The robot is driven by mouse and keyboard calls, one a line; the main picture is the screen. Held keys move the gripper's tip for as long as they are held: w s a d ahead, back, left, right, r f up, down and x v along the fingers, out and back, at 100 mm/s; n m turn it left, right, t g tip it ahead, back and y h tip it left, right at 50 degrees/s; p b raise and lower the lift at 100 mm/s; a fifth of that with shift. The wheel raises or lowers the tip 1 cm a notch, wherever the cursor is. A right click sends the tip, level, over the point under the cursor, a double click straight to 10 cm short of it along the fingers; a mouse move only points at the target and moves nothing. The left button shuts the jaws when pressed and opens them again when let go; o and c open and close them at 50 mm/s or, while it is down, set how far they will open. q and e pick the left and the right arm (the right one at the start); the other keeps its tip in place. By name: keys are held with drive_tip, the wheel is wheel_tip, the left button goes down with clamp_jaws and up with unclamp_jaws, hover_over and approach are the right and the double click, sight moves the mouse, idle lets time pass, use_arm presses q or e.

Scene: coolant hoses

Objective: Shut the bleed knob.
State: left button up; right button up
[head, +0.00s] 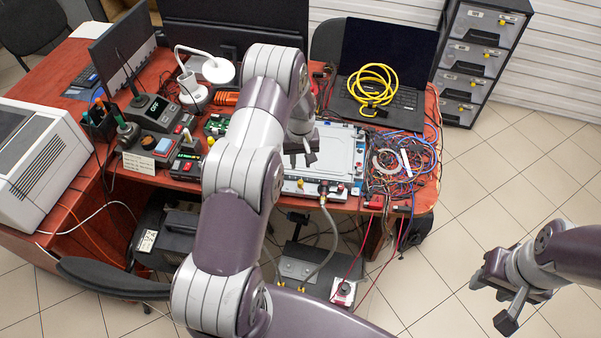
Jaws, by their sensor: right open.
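A flat grey unit (340,150) lies on the red desk, with small coloured fittings along its front edge. A red and dark fitting (323,188) sits there with a grey hose hanging from it. I cannot tell which of these small parts is the bleed knob. My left gripper (301,159) points down over the left part of the grey unit. Its fingers are small and partly hidden by my arm, so its opening is unclear. My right gripper (494,303) is open and empty above the tiled floor at the lower right, well away from the desk.
A tangle of coloured wires (400,160) lies right of the unit. A laptop (388,70) with a coiled yellow hose (372,85) stands behind. Several instruments crowd the desk left of my arm. A hose runs down to a grey box (300,268) below.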

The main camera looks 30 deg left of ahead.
sight(301, 182)
use_arm(q)
wheel_tip(301, 182, down, 9)
drive_tip(key=shift+a+r+p, duration=0.1)
drive_tip(key=shift+p, duration=0.85)
drive_tip(key=shift+f, duration=0.45)
clamp_jaws()
